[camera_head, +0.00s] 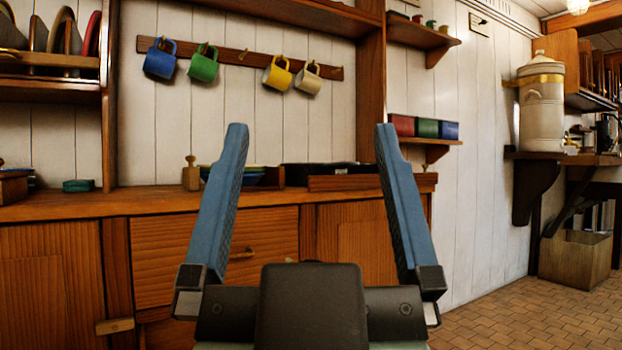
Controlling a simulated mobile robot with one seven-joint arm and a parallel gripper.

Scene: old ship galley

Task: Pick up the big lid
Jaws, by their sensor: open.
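My gripper (311,132) is open and empty. Its two blue fingers point up in the middle of the view, in front of the wooden counter. I cannot pick out a big lid with certainty. Round flat pieces (66,36) stand on edge in a rack at the upper left, cut off by the frame; I cannot tell whether they are lids or plates. A cream container with a yellowish top (541,68) stands on a shelf at the right, apart from my gripper. Part of the counter is hidden behind my fingers.
The wooden counter (130,203) bears a small wooden object (191,176), a green tin (77,186) and bowls (262,172). Coloured mugs (203,66) hang above. Coloured boxes (427,128) sit on a small shelf. A bin (575,257) stands on the tiled floor, which is open at right.

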